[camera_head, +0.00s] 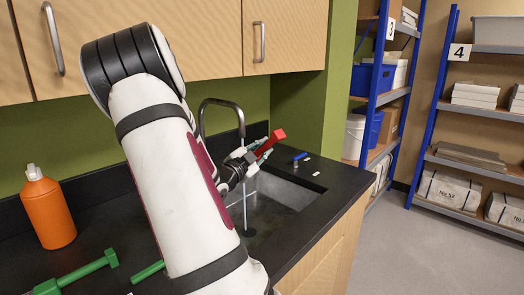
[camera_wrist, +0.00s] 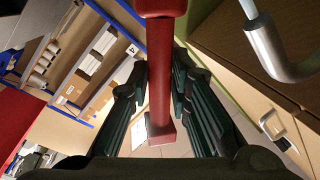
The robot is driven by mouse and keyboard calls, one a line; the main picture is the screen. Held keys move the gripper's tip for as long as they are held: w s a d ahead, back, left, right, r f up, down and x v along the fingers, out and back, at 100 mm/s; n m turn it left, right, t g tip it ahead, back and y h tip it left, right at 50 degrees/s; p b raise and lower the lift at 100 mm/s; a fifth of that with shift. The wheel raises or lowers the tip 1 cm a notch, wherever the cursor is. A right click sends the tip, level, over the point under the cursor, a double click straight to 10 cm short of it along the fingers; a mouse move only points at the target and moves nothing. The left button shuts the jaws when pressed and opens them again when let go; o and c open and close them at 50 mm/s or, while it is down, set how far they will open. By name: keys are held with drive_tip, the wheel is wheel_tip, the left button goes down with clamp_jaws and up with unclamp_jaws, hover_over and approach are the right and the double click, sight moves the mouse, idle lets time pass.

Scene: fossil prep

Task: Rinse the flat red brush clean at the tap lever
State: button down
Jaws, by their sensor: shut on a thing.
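The red brush (camera_head: 267,144) is held in my gripper (camera_head: 256,152) over the sink, tilted, with a red block-like end up and to the right. In the wrist view the red brush (camera_wrist: 161,85) runs between the two dark green fingers of my gripper (camera_wrist: 159,88), which are shut on it. The tap (camera_head: 222,102) arches behind my gripper, and a thin pale stream (camera_head: 245,210) falls from it into the sink. The spout (camera_wrist: 272,48) also shows at the upper right of the wrist view. The blue tap lever (camera_head: 300,156) is right of the sink. I cannot tell whether the stream touches the brush.
An orange bottle (camera_head: 48,212) and a green tool (camera_head: 78,276) are on the counter at left. Wooden cupboards (camera_head: 205,40) hang above. Shelves (camera_head: 470,110) and open floor lie to the right.

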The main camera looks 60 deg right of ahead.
drive_tip(key=shift+a, duration=0.15)
drive_tip(key=shift+w+a, duration=0.2)
drive_tip(key=shift+a, duration=0.25)
drive_tip(key=shift+d+b, duration=0.15)
drive_tip(key=shift+b, duration=0.15)
drive_tip(key=shift+s+d, duration=0.2)
drive_tip(key=shift+d, duration=0.25)
drive_tip(key=shift+a, duration=0.15)
drive_tip(key=shift+w+a+b, duration=0.2)
drive_tip(key=shift+a+b, duration=0.2)
drive_tip(key=shift+a, duration=0.05)
drive_tip(key=shift+d, duration=0.15)
drive_tip(key=shift+s+d+b, duration=0.2)
drive_tip(key=shift+d+b, duration=0.1)
drive_tip(key=shift+d, duration=0.15)
drive_tip(key=shift+a, duration=0.1)
